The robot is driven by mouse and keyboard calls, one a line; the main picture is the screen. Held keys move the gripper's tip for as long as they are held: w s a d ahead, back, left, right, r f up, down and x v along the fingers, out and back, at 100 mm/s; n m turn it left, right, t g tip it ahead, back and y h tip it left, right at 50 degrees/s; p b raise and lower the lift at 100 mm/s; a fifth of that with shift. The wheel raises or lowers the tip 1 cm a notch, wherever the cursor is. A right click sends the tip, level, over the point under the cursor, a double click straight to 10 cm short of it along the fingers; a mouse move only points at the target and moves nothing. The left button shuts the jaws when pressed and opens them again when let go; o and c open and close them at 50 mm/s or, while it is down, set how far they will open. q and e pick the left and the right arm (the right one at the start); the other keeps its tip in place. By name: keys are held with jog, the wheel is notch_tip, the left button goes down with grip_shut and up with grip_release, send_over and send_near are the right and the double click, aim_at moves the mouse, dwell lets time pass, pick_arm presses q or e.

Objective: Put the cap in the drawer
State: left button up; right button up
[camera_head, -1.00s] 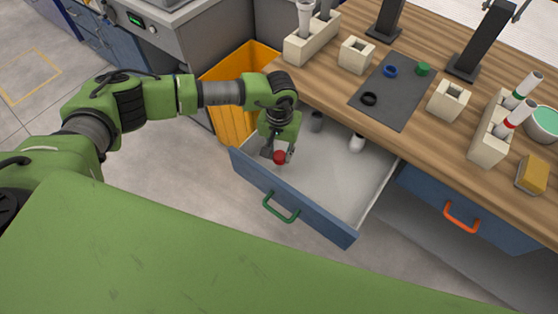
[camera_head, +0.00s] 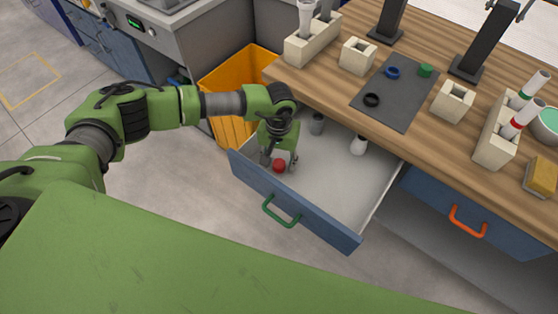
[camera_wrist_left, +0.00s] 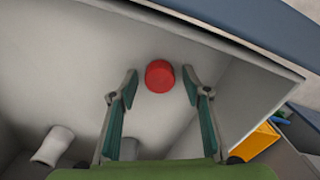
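The red cap (camera_head: 279,166) lies on the floor of the open drawer (camera_head: 330,185), near its front left. In the left wrist view the red cap (camera_wrist_left: 159,77) shows near the fingertips, with a gap on either side. My left gripper (camera_head: 280,161) points down into the drawer with its fingers spread. The left wrist view shows the gripper (camera_wrist_left: 160,86) open, touching nothing. My right gripper is in neither view.
The drawer's front panel (camera_head: 310,217) has a green handle. On the worktop, a dark mat (camera_head: 400,105) holds blue, green and black pieces. An orange bin (camera_head: 225,85) stands left.

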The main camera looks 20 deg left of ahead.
aim_at(279, 163)
pick_arm(q)
jog(key=shift+r, duration=0.1)
jog(key=shift+r+p, duration=0.4)
jog(key=shift+p, duration=0.05)
notch_tip(279, 163, up, 11)
jog(key=p, duration=0.6)
jog(key=shift+r, duration=0.2)
